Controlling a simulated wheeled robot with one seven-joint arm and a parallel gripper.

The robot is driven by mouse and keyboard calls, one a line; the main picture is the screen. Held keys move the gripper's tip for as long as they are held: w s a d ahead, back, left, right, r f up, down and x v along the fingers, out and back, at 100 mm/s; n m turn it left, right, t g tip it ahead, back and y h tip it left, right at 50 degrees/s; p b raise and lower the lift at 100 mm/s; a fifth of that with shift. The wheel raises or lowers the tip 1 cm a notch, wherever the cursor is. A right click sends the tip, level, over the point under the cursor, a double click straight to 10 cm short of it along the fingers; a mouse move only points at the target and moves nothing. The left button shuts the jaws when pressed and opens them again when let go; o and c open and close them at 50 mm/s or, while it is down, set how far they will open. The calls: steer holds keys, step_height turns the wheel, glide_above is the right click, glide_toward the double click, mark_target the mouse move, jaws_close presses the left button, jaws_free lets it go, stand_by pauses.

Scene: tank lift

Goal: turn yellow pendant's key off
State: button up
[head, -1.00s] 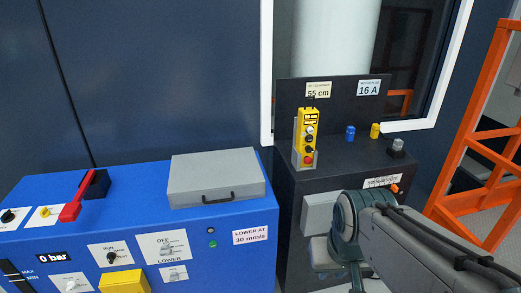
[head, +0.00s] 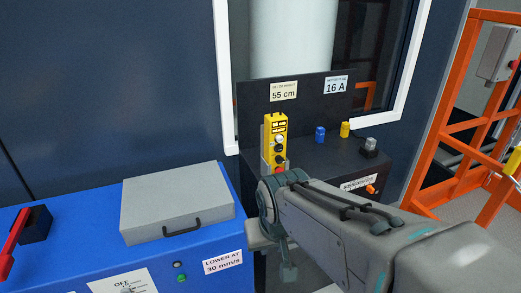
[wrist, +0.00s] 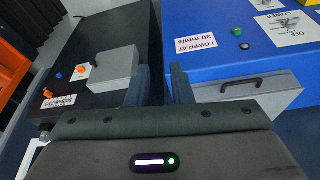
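The yellow pendant (head: 268,135) stands upright in a holder on top of the dark cabinet in the head view. Its face carries a pale round control, dark controls below it and a red button low down. Which of these is the key, and how it is turned, is too small to tell. My gripper (wrist: 161,78) shows in the wrist view with its two dark fingers apart and nothing between them. In the head view my arm stands in front of the cabinet, below and apart from the pendant, and mostly hides the gripper. The pendant is not visible in the wrist view.
The dark cabinet (head: 330,152) also bears a blue knob (head: 320,134), a yellow knob (head: 345,129) and a grey connector (head: 369,147). A blue console (head: 75,215) with a grey case (head: 172,200) stands to the left. An orange frame (head: 437,150) stands at right.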

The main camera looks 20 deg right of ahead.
steer(key=w+d+f+m+t+h+b, duration=0.1)
steer(key=w+d+f+m+t, duration=0.15)
steer(key=w+d, duration=0.35)
steer(key=w+d+f+m+t+h+b, duration=0.1)
steer(key=w+d+f+m+t, duration=0.2)
steer(key=w, duration=0.4)
steer(key=m+t+y+b, duration=0.3)
steer(key=m+t, duration=0.6)
steer(key=m, duration=0.2)
glide_toward(281, 162)
steer(key=w, duration=0.8)
steer(key=shift+w, duration=0.2)
jaws_close()
